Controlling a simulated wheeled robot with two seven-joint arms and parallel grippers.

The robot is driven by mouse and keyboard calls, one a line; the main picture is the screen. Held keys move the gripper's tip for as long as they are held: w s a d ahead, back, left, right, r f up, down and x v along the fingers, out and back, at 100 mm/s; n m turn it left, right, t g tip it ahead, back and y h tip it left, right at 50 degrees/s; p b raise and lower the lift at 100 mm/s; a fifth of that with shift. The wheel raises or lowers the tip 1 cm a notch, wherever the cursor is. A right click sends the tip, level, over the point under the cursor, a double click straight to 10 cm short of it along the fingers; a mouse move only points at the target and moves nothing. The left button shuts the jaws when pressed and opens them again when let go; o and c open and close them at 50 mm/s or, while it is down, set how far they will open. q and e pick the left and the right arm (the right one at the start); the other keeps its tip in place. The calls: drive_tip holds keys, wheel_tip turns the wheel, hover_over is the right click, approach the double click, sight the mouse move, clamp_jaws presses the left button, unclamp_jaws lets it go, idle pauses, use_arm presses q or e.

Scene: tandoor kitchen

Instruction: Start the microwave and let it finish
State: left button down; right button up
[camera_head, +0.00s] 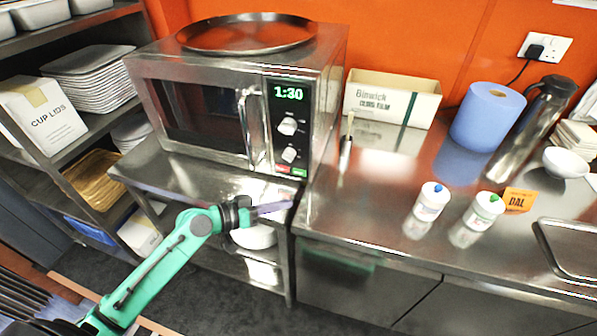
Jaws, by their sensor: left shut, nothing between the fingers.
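The steel microwave (200,65) stands on the counter at the upper left with its door shut. Its display (288,93) reads 1:30 in green. Two knobs sit below the display, with a small green button (299,172) and a red button (283,168) at the panel's bottom. My left gripper (285,206) is shut and empty, pointing right. In the picture it lies below the button panel, near the counter's front edge, apart from the buttons. My right gripper is not in view.
A round tray (247,33) lies on the microwave. Right of it are a film box (390,98), blue roll (487,117), flask (530,125) and two white bottles (431,202), (484,210). Shelves (95,128) stand left. The counter before the box is mostly clear.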

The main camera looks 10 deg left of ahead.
sight(299, 172)
use_arm(q)
drive_tip(key=shift+w+a+f, duration=0.1)
drive_tip(key=shift+w+f, duration=0.05)
drive_tip(key=shift+w, duration=0.25)
drive_tip(key=w+b, duration=0.1)
drive_tip(key=w, duration=0.1)
drive_tip(key=w+b, duration=0.1)
drive_tip(key=w, duration=0.1)
drive_tip(key=w+b, duration=0.1)
drive_tip(key=w, duration=0.1)
drive_tip(key=shift+w+d+f, duration=0.15)
drive_tip(key=shift+w+d, duration=0.1)
drive_tip(key=shift+w, duration=0.15)
drive_tip(key=shift+w+b, duration=0.45)
drive_tip(key=shift+w, duration=0.15)
drive_tip(key=shift+w+r, duration=0.1)
drive_tip(key=shift+r, duration=0.1)
idle(0.7)
drive_tip(key=shift+w+d+b, duration=0.1)
drive_tip(key=shift+w+b, duration=0.2)
drive_tip(key=shift+b, duration=0.1)
drive_tip(key=shift+w, duration=0.1)
